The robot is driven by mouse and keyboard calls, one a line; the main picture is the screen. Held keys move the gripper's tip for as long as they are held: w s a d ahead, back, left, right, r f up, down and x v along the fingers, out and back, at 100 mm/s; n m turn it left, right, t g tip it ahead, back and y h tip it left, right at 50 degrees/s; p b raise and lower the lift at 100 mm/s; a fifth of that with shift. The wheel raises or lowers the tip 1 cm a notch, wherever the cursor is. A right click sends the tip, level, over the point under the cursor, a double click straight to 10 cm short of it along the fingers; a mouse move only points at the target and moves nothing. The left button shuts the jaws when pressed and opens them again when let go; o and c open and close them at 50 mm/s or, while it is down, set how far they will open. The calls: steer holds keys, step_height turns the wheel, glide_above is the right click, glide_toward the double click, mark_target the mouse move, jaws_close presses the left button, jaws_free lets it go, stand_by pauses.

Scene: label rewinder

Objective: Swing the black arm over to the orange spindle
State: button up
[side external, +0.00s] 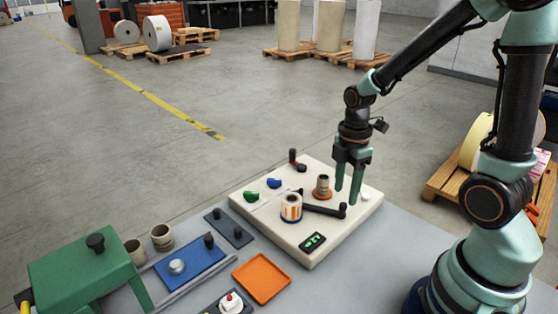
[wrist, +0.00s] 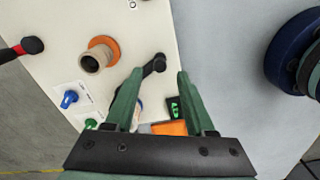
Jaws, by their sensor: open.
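The black arm (side external: 322,209) lies low over the cream panel. It runs from beside the striped label roll (side external: 291,208) to a black knob (side external: 342,210) at its free end. The orange spindle (side external: 323,194) stands behind the arm and carries a brown core; in the wrist view it is up and left (wrist: 104,44). My gripper (side external: 347,196) is open and points down at the knob end. In the wrist view the knob (wrist: 159,62) shows between and slightly beyond the fingertips (wrist: 160,73). The left finger hides part of the arm. I cannot tell whether the fingers touch the knob.
The cream panel (side external: 248,204) also bears a red-and-black lever (side external: 297,161), a blue knob (side external: 274,183), a green knob (side external: 251,196) and a lit display (side external: 312,241). An orange tray (side external: 261,278) and a green machine (side external: 80,270) stand toward the front left.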

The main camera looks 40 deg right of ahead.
mark_target(343, 204)
steer(key=shift+f, duration=1.85)
jaws_close()
steer(key=shift+s+a+m, duration=0.25)
steer(key=shift+a+m, duration=0.4)
steer(key=shift+m, duration=0.65)
steer(key=a+m, duration=0.1)
steer(key=m, duration=0.1)
steer(key=shift+a+m, duration=0.15)
steer(key=shift+m, duration=0.15)
steer(key=shift+w+a+m, duration=0.15)
steer(key=shift+a+m, duration=0.5)
steer(key=shift+m, duration=0.65)
steer(key=shift+w+a+m, duration=0.1)
steer(key=shift+a+m, duration=0.5)
steer(key=shift+m, duration=0.7)
